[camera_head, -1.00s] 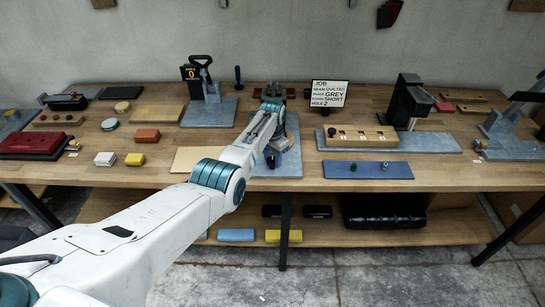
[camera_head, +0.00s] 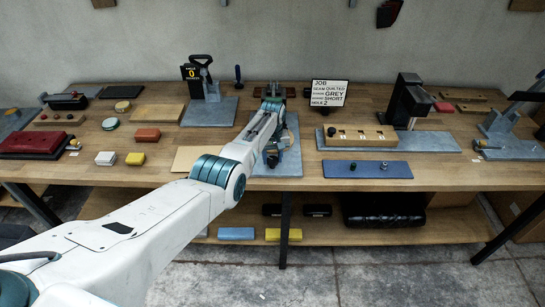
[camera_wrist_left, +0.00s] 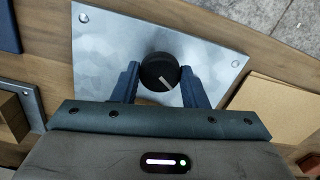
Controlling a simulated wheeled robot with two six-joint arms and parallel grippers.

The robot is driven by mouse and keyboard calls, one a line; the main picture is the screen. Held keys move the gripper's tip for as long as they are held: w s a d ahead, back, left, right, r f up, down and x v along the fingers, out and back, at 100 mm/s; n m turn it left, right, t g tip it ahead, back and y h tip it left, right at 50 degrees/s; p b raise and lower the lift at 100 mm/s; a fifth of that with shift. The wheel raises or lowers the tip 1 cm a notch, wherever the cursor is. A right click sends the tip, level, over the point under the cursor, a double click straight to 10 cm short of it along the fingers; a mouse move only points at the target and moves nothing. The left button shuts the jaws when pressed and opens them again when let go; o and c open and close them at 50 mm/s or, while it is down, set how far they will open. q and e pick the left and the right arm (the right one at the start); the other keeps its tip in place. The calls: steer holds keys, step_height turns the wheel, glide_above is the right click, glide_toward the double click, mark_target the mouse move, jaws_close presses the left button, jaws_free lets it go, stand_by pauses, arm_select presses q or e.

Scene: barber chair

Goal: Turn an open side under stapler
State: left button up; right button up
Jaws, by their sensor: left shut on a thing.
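A grey metal plate (camera_head: 290,165) lies at the middle front of the bench. A round black knob with a white line stands on it. In the left wrist view the knob (camera_wrist_left: 158,66) sits between the two blue fingers of my left gripper (camera_wrist_left: 160,76), which is shut on it; the white line slants. In the head view my left gripper (camera_head: 271,158) is over the plate, and my arm hides much of it. I cannot tell for sure which thing is the stapler; a tall black device (camera_head: 406,98) stands at the right. My right gripper is not in view.
A wooden block with numbered slots (camera_head: 358,136) and a blue plate with small knobs (camera_head: 367,169) lie to the right. A job card (camera_head: 329,93) stands behind. Coloured blocks, a tan board (camera_head: 198,158) and a red pad (camera_head: 32,144) lie to the left.

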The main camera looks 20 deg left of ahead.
mark_target(272, 159)
arm_select(q)
steer(key=n, duration=0.6)
steer(key=shift+w+r, duration=0.15)
steer(key=shift+r, duration=0.1)
steer(key=shift+n, duration=0.4)
steer(key=o, duration=0.9)
steer(key=shift+o, duration=0.3)
steer(key=shift+f, duration=0.1)
step_height(272, 159, up, 11)
steer(key=b, duration=0.1)
steer(key=shift+f, duration=0.1)
